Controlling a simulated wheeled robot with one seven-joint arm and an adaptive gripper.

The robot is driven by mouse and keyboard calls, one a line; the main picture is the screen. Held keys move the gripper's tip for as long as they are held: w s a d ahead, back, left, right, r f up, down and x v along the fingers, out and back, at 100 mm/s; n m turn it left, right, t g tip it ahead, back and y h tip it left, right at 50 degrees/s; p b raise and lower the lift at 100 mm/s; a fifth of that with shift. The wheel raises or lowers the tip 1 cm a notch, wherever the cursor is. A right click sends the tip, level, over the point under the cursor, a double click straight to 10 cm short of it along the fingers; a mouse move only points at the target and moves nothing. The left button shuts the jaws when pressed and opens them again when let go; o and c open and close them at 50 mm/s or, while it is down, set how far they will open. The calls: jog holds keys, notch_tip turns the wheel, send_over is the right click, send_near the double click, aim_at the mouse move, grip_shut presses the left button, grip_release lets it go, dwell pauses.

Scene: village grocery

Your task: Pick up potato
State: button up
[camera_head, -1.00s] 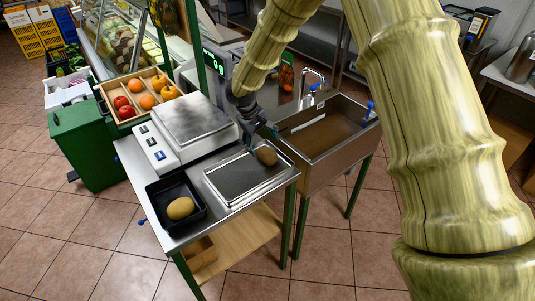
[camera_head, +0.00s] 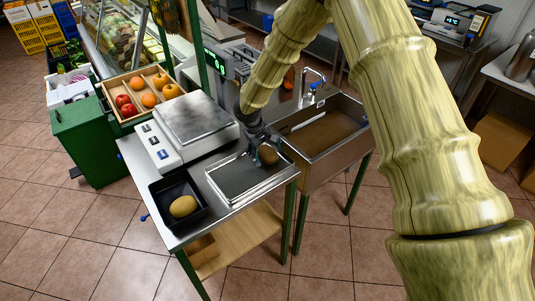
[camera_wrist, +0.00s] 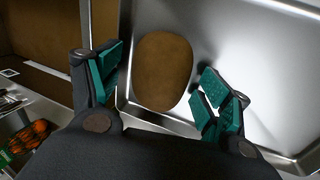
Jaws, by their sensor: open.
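A brown potato (camera_wrist: 163,72) lies in a shallow metal tray (camera_head: 230,184) on the steel table, near the tray's right far corner. It also shows in the head view (camera_head: 269,155), partly covered by my gripper (camera_head: 262,153). In the wrist view my gripper (camera_wrist: 158,95) is open, with its green-padded fingers on either side of the potato's near end. A gap shows between the potato and the right finger, and a narrower one at the left. A second, yellowish potato (camera_head: 183,206) lies in a black tray (camera_head: 160,221) at the table's near left corner.
A white scale (camera_head: 175,158) stands on the table left of the metal tray. A sink (camera_head: 335,150) with a tap (camera_head: 313,80) adjoins on the right. A wooden crate (camera_head: 126,120) of fruit is behind left. A green post (camera_head: 195,45) rises behind the scale.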

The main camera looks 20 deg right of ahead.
jog(key=c, duration=1.2)
jog(key=shift+r, duration=0.15)
